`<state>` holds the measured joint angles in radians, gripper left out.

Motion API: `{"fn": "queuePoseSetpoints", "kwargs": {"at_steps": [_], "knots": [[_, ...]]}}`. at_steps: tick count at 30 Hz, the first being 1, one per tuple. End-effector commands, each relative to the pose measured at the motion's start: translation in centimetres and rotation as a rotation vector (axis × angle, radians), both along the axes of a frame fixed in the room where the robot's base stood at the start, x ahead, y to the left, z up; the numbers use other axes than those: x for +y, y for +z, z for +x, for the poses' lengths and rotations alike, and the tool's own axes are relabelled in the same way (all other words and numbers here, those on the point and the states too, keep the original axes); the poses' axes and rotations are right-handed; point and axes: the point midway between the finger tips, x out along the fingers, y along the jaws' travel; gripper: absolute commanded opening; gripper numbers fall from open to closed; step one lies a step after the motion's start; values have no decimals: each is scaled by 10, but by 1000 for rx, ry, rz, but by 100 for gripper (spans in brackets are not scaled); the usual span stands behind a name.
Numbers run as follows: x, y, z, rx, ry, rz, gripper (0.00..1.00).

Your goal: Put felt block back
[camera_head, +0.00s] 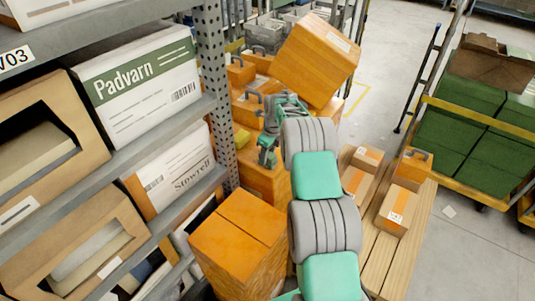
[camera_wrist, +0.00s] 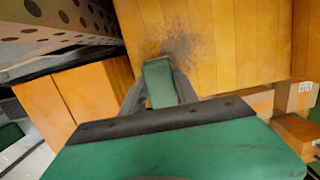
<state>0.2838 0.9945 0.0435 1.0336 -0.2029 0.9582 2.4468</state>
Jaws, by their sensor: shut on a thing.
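In the wrist view, a small green block (camera_wrist: 158,82), which looks like the felt block, sits between the two dark fingers of my gripper (camera_wrist: 160,88). The gripper is shut on it. The block's far end is close to an orange-brown wooden surface (camera_wrist: 225,50); I cannot tell whether it touches. A dark, speckled smudge (camera_wrist: 180,48) marks that surface just beyond the block. In the head view my gripper (camera_head: 267,156) points down beside the rack post, over the wooden boxes. The block is too small to make out there.
A perforated rack post (camera_head: 217,90) and shelves with cartons (camera_head: 140,75) stand at left. A large tilted wooden box (camera_head: 315,60) is beyond my gripper. A tall wooden box (camera_head: 238,235) stands nearer. A plank platform (camera_head: 400,262) with small boxes and a trolley of green boxes (camera_head: 470,110) are right.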

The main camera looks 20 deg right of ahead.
Motion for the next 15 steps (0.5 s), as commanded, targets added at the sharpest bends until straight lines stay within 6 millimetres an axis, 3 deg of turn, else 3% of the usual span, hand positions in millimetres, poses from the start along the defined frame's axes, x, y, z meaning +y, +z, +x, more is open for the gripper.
{"fn": "queuePoseSetpoints", "kwargs": {"at_steps": [1, 2, 9, 15], "knots": [[0, -3, 0, 0, 0, 0, 4], [0, -2, 0, 0, 0, 0, 38], [0, -2, 0, 0, 0, 0, 58], [0, -1, 0, 0, 0, 0, 58]]}}
